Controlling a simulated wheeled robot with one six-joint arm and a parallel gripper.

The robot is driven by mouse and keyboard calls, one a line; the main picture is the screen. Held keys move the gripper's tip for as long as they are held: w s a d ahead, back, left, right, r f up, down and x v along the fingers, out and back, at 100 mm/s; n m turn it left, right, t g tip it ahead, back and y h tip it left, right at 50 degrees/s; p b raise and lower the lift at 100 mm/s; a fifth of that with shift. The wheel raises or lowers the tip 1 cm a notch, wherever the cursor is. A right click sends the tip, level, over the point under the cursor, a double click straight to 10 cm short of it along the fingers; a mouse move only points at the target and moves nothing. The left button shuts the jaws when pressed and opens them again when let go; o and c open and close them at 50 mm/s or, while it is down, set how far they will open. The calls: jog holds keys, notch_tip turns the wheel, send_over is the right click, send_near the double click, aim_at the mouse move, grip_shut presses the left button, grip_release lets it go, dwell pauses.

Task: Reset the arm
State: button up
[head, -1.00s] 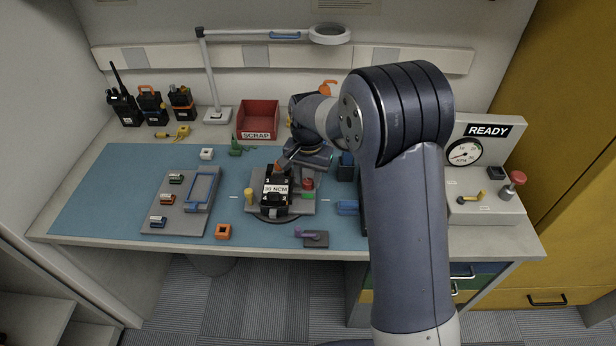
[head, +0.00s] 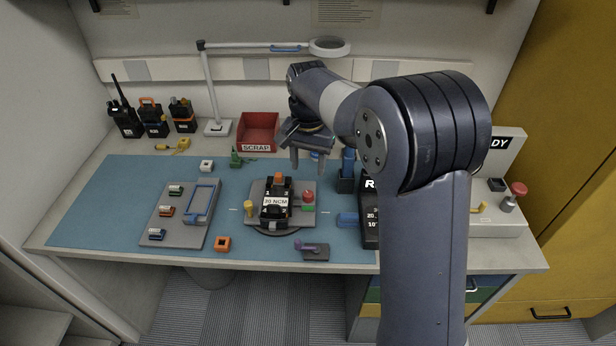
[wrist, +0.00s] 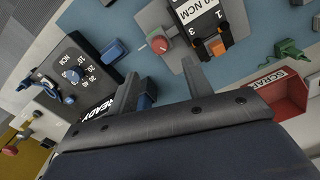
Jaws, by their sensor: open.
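My gripper (head: 308,160) is open and empty, raised above the back of the blue mat. In the head view it hangs to the right of the red SCRAP bin (head: 258,133) and behind the grey fixture. A black device labelled 30 NCM (head: 276,203) sits on that fixture (head: 254,188). In the wrist view the two fingers (wrist: 168,82) stand apart with nothing between them. The device's label (wrist: 196,10) shows ahead of them. My arm hides part of the right side of the bench.
A blue holder (head: 346,184) and a black dial box (head: 370,225) stand close to my arm. A grey tray (head: 172,228) with small coloured parts lies at left. A magnifier lamp (head: 208,90) and radios (head: 153,122) stand at the back. The mat's left end is clear.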

aim_at(308, 193)
jog(key=shift+r, duration=0.7)
notch_tip(308, 193, down, 11)
jog(key=shift+r, duration=0.1)
dwell(0.6)
